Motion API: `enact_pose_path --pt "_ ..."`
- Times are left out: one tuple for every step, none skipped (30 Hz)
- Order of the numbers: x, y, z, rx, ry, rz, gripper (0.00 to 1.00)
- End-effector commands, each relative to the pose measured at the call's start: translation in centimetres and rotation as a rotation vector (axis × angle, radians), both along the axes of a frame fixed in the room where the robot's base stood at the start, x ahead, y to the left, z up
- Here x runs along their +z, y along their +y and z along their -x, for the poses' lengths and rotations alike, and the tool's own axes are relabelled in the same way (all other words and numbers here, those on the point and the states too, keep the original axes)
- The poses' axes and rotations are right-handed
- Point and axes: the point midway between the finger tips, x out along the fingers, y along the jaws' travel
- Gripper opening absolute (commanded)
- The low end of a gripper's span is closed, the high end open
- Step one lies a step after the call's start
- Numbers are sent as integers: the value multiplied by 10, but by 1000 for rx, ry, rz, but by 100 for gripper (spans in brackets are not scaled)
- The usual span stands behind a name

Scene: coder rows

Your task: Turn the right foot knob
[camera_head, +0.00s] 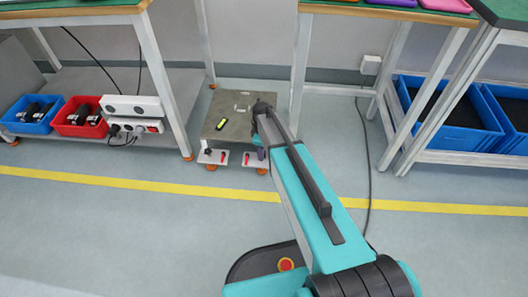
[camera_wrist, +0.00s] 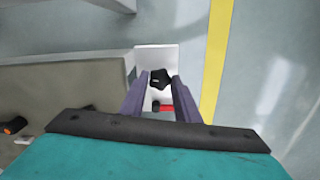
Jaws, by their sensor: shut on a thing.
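The right foot knob (camera_wrist: 160,77) is a black star-shaped knob in the wrist view, above a white foot plate (camera_wrist: 149,56). My gripper (camera_wrist: 161,84) has purple fingers on both sides of the knob and is shut on it. A small red piece (camera_wrist: 166,107) shows between the fingers. In the head view my gripper (camera_head: 259,142) is at the front right corner of a low olive-grey platform (camera_head: 236,105), and the right knob is hidden behind it. The left foot (camera_head: 213,157) has its own dark knob (camera_head: 208,151) and red piece.
A yellow and black bar (camera_head: 221,124) lies on the platform. A bench leg (camera_head: 297,75) stands close to its right, and another bench (camera_head: 160,60) to its left. A red bin (camera_head: 68,122) and blue crates (camera_head: 445,115) sit on low shelves. Floor in front is clear, with a yellow line (camera_head: 130,183).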

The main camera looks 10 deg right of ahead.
Motion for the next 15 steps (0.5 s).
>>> enact_pose_path --pt "0 2 1 -1 4 -2 6" --pt "0 2 1 -2 4 -2 6" --pt "0 2 1 -4 4 -3 6" --pt "0 2 1 -5 4 -3 6" --pt "0 2 1 -6 4 -3 6" --pt "0 3 1 -8 3 -4 6" --pt "0 3 1 -9 4 -5 6" --pt "0 3 1 -11 4 -5 6" --pt "0 3 1 -13 4 -5 6" --pt "0 3 1 -15 4 -5 6" --pt "0 3 2 -17 5 -6 6" --pt "0 3 2 -20 4 -7 6" --pt "0 3 2 -22 4 -7 6" --pt "0 4 2 -25 4 -7 6" --pt "1 4 2 -29 5 -8 6"
